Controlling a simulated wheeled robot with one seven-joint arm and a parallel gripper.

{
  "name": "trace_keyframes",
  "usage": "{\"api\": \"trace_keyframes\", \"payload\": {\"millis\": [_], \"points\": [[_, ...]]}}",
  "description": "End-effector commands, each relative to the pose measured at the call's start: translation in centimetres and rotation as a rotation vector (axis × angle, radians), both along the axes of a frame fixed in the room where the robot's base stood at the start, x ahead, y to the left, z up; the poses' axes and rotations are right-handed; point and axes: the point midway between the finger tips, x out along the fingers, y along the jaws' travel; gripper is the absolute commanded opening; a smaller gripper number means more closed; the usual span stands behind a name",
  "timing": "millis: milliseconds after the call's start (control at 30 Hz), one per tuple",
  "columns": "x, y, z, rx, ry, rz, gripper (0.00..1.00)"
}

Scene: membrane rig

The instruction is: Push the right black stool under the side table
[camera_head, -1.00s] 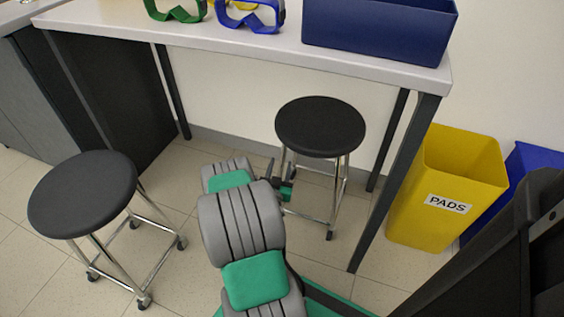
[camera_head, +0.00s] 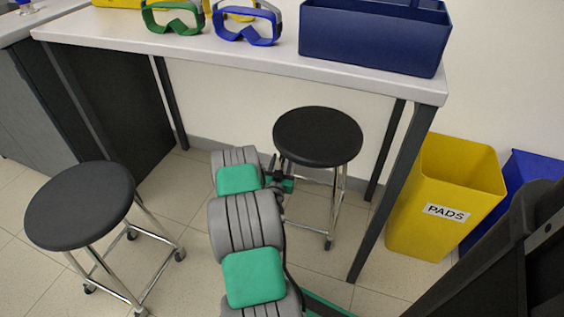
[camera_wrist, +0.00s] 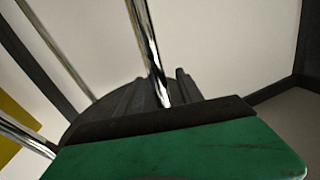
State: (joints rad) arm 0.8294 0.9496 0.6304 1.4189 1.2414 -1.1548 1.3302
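The right black stool (camera_head: 318,137) has a round black seat and chrome legs. It stands upright at the side table (camera_head: 240,60), between the table's legs, with its seat below the tabletop's front edge. My gripper (camera_head: 284,178) is at the stool's left side, below the seat and close to a chrome leg. In the wrist view, a chrome leg (camera_wrist: 148,48) runs down to the dark gripper parts behind my green pad. Contact with the leg is unclear.
Another black stool (camera_head: 80,205) stands at the left, in front of a dark cabinet. A yellow PADS bin (camera_head: 450,185) and a blue bin stand right of the table. Goggles (camera_head: 245,25) and a navy box (camera_head: 375,40) are on the tabletop. Floor between the stools is partly covered by my arm.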

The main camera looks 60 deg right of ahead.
Motion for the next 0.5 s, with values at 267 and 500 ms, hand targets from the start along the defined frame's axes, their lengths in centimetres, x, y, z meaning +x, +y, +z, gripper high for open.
{"api": "trace_keyframes", "payload": {"millis": [267,500], "points": [[0.0,0.01,0.01,0.0,0.0,0.0,0.2],[0.02,0.02,0.01,0.0,0.0,0.001,0.0]]}}
